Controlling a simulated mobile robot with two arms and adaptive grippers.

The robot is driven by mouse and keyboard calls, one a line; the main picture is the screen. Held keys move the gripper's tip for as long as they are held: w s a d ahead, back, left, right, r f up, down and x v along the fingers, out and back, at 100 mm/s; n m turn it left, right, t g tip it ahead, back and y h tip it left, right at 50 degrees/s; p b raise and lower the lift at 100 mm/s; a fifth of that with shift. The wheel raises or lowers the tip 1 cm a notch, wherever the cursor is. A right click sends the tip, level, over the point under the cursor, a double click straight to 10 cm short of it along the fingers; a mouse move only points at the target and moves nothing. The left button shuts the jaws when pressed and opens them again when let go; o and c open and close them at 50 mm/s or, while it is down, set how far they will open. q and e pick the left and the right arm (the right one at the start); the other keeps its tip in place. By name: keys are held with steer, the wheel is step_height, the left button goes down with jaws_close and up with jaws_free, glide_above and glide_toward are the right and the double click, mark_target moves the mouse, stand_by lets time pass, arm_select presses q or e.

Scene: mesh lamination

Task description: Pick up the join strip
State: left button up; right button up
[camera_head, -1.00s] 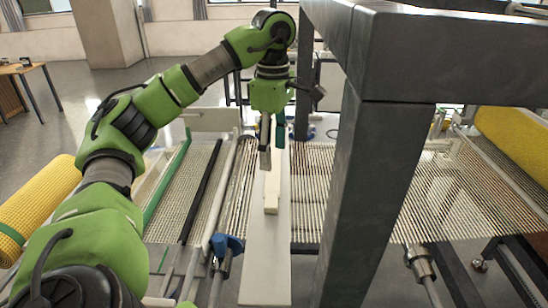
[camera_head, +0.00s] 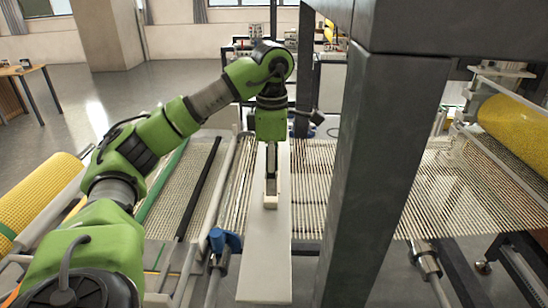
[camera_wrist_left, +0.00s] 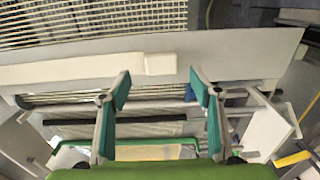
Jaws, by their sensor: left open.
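The join strip appears to be the narrow cream strip (camera_wrist_left: 75,70) lying on a long white board (camera_head: 265,265). It ends in a small block (camera_wrist_left: 160,64). In the head view the block end of the strip (camera_head: 270,203) shows just below my gripper, which hides much of the rest. My left gripper (camera_head: 270,188) is above the strip, pointing down. In the left wrist view its two teal-padded fingers (camera_wrist_left: 160,85) are spread wide and empty, with the block appearing between and beyond their tips. Height above the strip is hard to tell. My right gripper is not in view.
A thick grey frame post (camera_head: 375,170) stands close on the right. Mesh strands (camera_head: 310,190) run on both sides of the board. A yellow mesh roll (camera_head: 35,200) is at left, another (camera_head: 515,125) at right. A blue clamp (camera_head: 225,240) is beside the board.

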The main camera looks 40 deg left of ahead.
arm_select(q)
steer(key=shift+s+a+f+p, duration=0.15)
steer(key=shift+f+p, duration=0.5)
steer(key=shift+f, duration=1.95)
steer(key=c, duration=1.2)
